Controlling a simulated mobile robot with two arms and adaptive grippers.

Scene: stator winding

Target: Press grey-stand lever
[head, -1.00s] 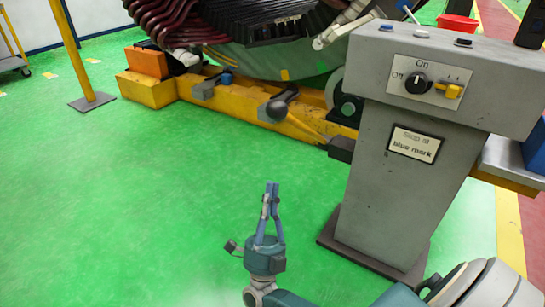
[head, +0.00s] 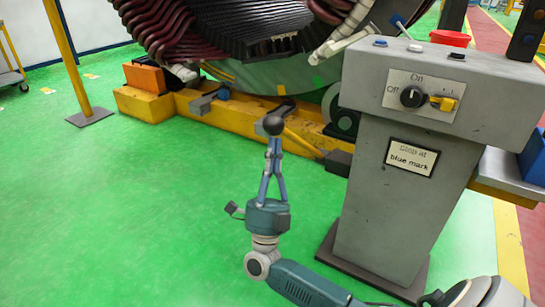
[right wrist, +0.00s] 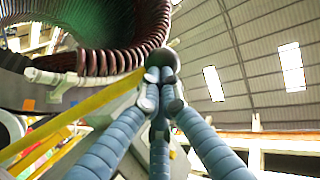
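The grey stand (head: 400,200) is at the right of the head view. Its panel has a black rotary knob (head: 411,97) with on and off marks and a small yellow lever (head: 446,103). My left gripper is out of view.
The large stator (head: 265,35) with dark red coils stands on the yellow base (head: 150,105) behind. An orange block (head: 144,78) sits at the base's left end. The green floor at left is mostly clear.

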